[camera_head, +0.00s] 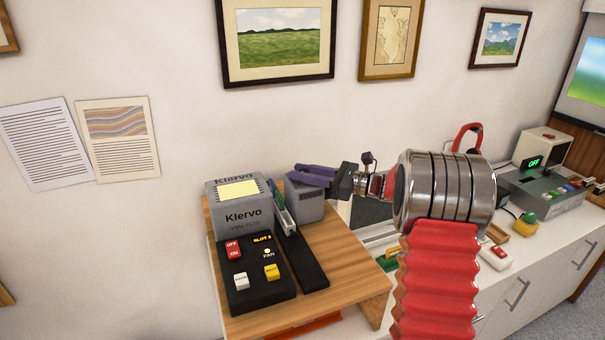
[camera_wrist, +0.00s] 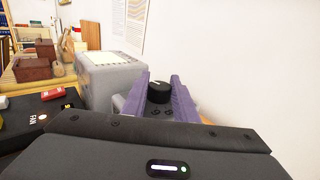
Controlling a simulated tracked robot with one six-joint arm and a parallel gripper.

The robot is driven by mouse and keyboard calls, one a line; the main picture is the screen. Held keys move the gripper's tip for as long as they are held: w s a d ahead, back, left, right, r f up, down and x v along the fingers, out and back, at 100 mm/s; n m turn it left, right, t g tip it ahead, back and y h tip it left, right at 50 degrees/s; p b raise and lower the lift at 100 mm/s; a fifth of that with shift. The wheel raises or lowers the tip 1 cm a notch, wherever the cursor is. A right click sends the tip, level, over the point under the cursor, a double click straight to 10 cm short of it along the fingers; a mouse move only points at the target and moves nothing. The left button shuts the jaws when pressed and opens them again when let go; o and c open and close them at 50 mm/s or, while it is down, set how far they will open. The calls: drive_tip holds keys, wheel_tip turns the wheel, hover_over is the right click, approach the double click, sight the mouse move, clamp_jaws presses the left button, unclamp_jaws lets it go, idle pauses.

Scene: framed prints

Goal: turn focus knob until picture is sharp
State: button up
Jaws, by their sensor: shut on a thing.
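My gripper (camera_head: 308,171) has purple fingers and reaches in from the right over the smaller grey block of the Klervo device (camera_head: 238,213). In the wrist view my gripper (camera_wrist: 161,86) is shut on a black round knob (camera_wrist: 158,91), with one finger on each side of it. A pale mark shows on the knob. In the head view the fingers hide the knob. A screen (camera_head: 587,78) at the far right edge shows a blurred blue and green picture; part of it is cut off.
A black control panel (camera_head: 256,292) with red, white and yellow buttons sits before the device on a wooden stand (camera_head: 345,285). A grey machine with a green OFF display (camera_head: 545,189) stands on the right counter. Framed prints hang on the wall behind.

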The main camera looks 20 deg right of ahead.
drive_tip(key=shift+c, duration=1.4)
drive_tip(key=shift+a, duration=0.15)
drive_tip(key=shift+c, duration=0.5)
drive_tip(key=shift+m+t+h, duration=0.4)
drive_tip(key=shift+t, duration=0.1)
drive_tip(key=shift+m+t+h, duration=1.9)
drive_tip(key=shift+m+h, duration=0.3)
drive_tip(key=shift+h, duration=0.7)
drive_tip(key=shift+m+t+h, duration=0.7)
drive_tip(key=shift+m+h, duration=1.1)
drive_tip(key=shift+h, duration=0.9)
drive_tip(key=shift+d+m+h, duration=0.2)
drive_tip(key=shift+m+h, duration=0.3)
drive_tip(key=shift+h, duration=0.3)
